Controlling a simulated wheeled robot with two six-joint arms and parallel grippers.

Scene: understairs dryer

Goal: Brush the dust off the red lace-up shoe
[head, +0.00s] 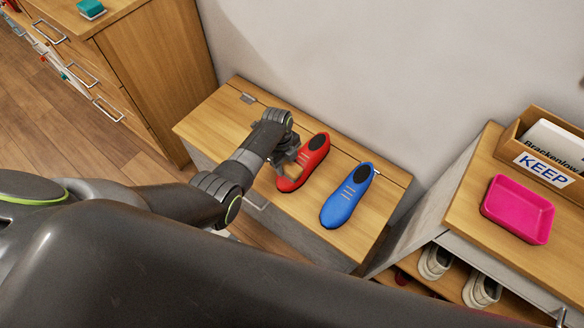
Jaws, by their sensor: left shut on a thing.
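The red lace-up shoe (317,149) lies on the wooden top of a low bench (222,119), with its dark opening toward the wall. A tan-brown patch shows near its toe; I cannot tell whether it is dust or part of a held thing. My left gripper (286,163) is at the left side of the shoe, over its front half, and hides part of it. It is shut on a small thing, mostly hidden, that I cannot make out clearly. I cannot tell whether that thing touches the shoe. My right gripper is not in view.
A blue shoe (347,196) lies right of the red one. At right, a cabinet bears a pink tray (519,209) and a wooden box (548,157) with a KEEP label; pale shoes (436,261) stand below. A teal block (91,8) sits on the drawer unit at upper left.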

